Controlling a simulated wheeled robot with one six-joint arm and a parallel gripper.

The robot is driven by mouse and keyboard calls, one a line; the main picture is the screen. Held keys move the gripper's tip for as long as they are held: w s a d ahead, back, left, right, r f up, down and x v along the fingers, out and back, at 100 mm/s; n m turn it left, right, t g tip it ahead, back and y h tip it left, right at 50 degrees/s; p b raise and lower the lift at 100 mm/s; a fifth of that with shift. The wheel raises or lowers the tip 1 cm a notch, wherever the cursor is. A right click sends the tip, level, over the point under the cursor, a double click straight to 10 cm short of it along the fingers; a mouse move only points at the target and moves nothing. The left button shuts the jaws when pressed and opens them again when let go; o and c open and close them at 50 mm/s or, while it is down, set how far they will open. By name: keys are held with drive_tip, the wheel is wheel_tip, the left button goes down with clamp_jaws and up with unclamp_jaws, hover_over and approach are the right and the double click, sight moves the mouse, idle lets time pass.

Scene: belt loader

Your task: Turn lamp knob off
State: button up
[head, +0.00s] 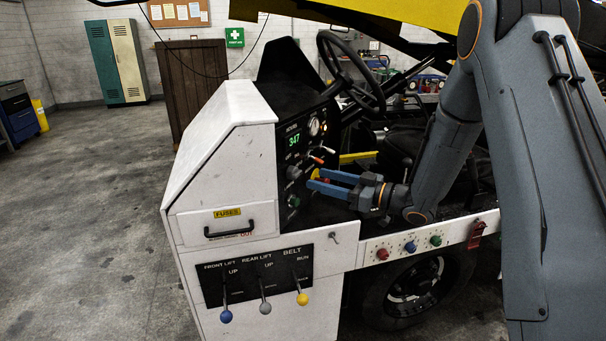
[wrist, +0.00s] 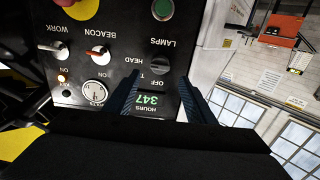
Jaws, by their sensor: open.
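The lamp knob (wrist: 160,63) is a dark round knob on the black dash panel, below the upside-down word LAMPS in the wrist view. In the head view the dark knob (head: 293,172) sits on the panel left of my fingertips. My gripper (head: 316,179) is open and empty, its blue fingers pointing at the panel. In the wrist view the fingertips (wrist: 160,80) stand on either side of the knob's column; contact is not visible.
Near the knob are a green button (wrist: 162,9), the red-lever BEACON switch (wrist: 98,52), the WORK switch (wrist: 52,48), a volts gauge (wrist: 96,88) and the 347 hours display (wrist: 150,99). The steering wheel (head: 351,72) is above; three lift and belt levers (head: 264,307) are below.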

sight(299, 173)
drive_tip(key=p+x, duration=0.2)
drive_tip(key=x, duration=0.4)
drive_tip(key=shift+w+a, duration=0.2)
drive_tip(key=shift+a, duration=0.15)
drive_tip(key=c, duration=1)
drive_tip(key=shift+c, duration=0.2)
